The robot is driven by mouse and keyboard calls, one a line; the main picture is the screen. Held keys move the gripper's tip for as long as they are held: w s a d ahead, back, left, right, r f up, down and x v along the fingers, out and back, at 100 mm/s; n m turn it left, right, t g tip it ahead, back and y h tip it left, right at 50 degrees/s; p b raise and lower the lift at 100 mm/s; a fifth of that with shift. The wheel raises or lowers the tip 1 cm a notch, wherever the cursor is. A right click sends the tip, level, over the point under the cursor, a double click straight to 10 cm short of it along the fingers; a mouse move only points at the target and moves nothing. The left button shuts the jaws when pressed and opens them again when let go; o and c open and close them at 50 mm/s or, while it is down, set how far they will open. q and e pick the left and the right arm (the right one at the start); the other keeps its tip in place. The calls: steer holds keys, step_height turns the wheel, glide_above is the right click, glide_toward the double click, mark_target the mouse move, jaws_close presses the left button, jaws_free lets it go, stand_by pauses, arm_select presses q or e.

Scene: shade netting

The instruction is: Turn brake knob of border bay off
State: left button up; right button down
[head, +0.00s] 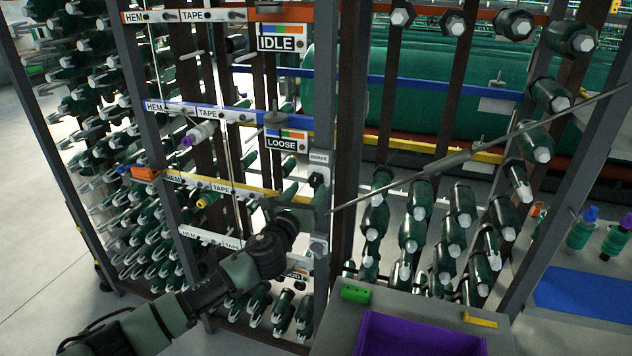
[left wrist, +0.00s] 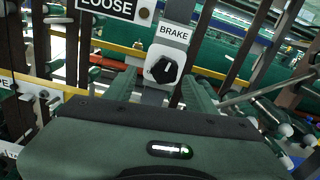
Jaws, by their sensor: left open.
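The brake knob (left wrist: 163,69) is a black knob on a white plate, under a BRAKE label (left wrist: 172,32), in the upper middle of the left wrist view. In the head view the knob (head: 317,180) is small, on a dark post below its label. Its setting is too small to tell surely. My left gripper (head: 304,199) is just below and in front of the knob. In the left wrist view its two green fingers (left wrist: 160,92) stand apart with nothing between them, apart from the knob. No bay label reading "border" is legible. My right gripper is out of view.
A LOOSE sign (head: 281,143) and an IDLE sign (head: 282,38) hang left of and above the knob. Coloured rails with HEM and TAPE labels and many green bobbins surround the post. A thin grey rod (head: 445,163) slants across the right. A purple tray (head: 410,335) lies below.

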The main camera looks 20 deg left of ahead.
mark_target(314, 183)
arm_select(q)
steer(key=w, duration=0.2)
steer(key=w+d, duration=0.1)
steer(key=shift+w+r, duration=0.1)
steer(key=shift+w, duration=0.5)
steer(key=shift+w+a, duration=0.15)
steer(key=shift+w, duration=0.05)
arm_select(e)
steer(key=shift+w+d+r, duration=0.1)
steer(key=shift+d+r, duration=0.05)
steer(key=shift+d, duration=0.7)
